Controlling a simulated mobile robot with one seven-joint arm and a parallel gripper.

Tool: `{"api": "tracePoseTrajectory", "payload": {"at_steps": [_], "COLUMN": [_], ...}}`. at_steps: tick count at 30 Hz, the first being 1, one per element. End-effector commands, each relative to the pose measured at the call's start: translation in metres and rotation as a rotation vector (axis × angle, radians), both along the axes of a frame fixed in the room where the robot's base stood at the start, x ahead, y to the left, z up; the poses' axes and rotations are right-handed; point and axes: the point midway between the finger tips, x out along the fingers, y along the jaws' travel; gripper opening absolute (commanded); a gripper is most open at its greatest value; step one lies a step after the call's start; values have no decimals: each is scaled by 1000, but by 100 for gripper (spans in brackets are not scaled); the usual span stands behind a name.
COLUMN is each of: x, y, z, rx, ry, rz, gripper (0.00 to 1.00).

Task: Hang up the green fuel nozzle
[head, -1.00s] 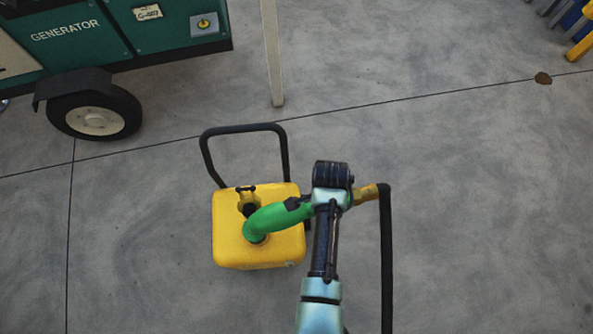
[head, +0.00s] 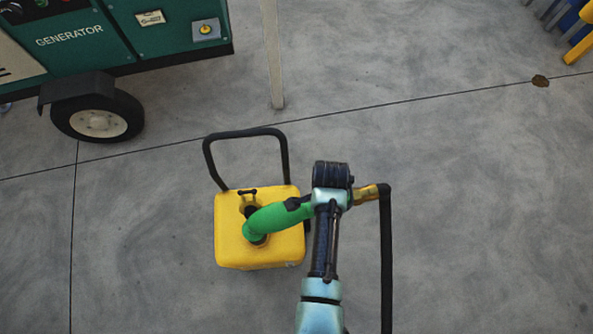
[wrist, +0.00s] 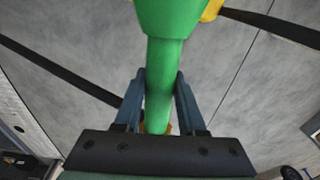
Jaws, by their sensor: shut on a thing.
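The green fuel nozzle (head: 278,218) is in my gripper, with its spout end at the filler opening of the yellow fuel can (head: 230,248). I cannot tell how deep the spout sits in the opening. A brass fitting (head: 366,194) joins the nozzle's other end to a black hose (head: 386,260). In the wrist view the fingers of my gripper (wrist: 160,100) are shut on the nozzle's green handle (wrist: 161,85), one on each side. No hanging place for the nozzle is clearly visible.
A green generator (head: 110,40) on a wheel (head: 98,118) stands at the upper left. A pale post (head: 272,60) stands beyond the can. The can's black handle frame (head: 245,134) rises behind it. Open concrete floor lies to the right.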

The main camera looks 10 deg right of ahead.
Motion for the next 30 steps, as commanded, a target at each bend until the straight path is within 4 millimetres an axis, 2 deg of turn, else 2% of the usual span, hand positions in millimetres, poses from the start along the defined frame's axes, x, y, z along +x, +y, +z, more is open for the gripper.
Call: {"api": "tracePoseTrajectory", "payload": {"at_steps": [1, 24, 30], "x": [1, 1, 1], "y": [0, 0, 0], "z": [11, 84, 90], "rx": [0, 0, 0], "ry": [-3, -3, -2], "rz": [0, 0, 0], "gripper": [0, 0, 0]}}
